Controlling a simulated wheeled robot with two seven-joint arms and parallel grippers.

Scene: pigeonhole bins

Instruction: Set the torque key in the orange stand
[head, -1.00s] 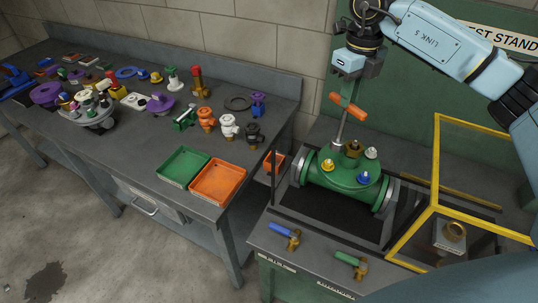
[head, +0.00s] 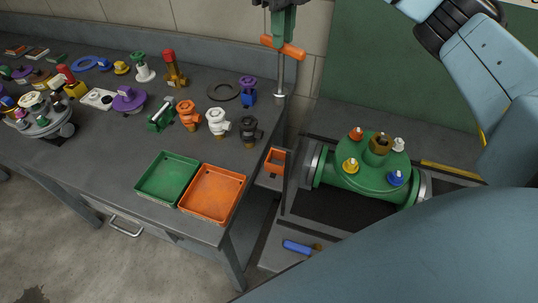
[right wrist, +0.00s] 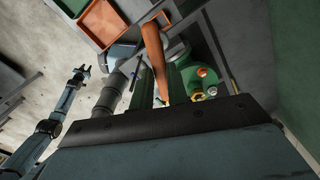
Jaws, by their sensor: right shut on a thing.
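The torque key (head: 281,70) has an orange cross handle and a grey metal shaft. My right gripper (head: 284,30), with green fingers, is shut on its handle and holds it upright with the shaft pointing down. The handle also shows between the fingers in the right wrist view (right wrist: 154,48). The shaft's lower end shows in the head view near the bench's right edge, above and behind the orange stand. The small orange stand (head: 275,161) is fixed low beside the bench, left of the green vessel. My left gripper (right wrist: 80,74) shows small in the right wrist view, its fingers apart and empty.
The green vessel (head: 365,180) with several coloured fittings stands right of the orange stand. A green tray (head: 139,187) and an orange tray (head: 237,205) sit on the bench's front edge. Several valves and parts crowd the bench behind them.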

